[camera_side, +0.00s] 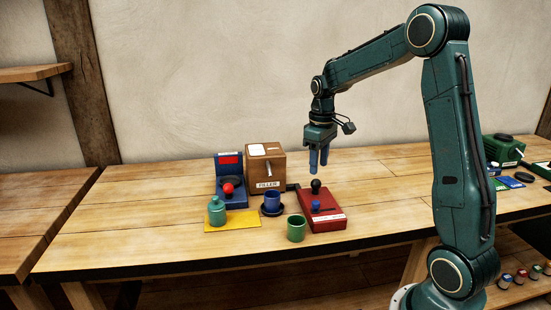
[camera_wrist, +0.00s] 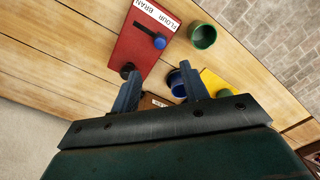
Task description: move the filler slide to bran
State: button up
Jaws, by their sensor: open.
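A red box (camera_side: 323,210) stands at the front middle of the bench. It carries a blue knob (camera_side: 316,205) and a black knob (camera_side: 316,186). A wooden box (camera_side: 266,167) labelled FILLER stands behind, to the left. My gripper (camera_side: 319,171) is open and empty above the bench, behind the red box and clear of it.
A green cup (camera_side: 296,228) stands close left of the red box, with a blue cup (camera_side: 272,202) on a dark saucer behind it. A teal jar (camera_side: 217,211) stands on a yellow mat (camera_side: 245,219). A blue device (camera_side: 229,176) with a red knob is behind.

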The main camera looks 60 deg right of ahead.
aim_at(317, 202)
notch_tip(317, 202, down, 12)
jog(key=shift+f, duration=0.15)
dwell(0.5)
grip_shut()
jog(key=shift+s, duration=0.1)
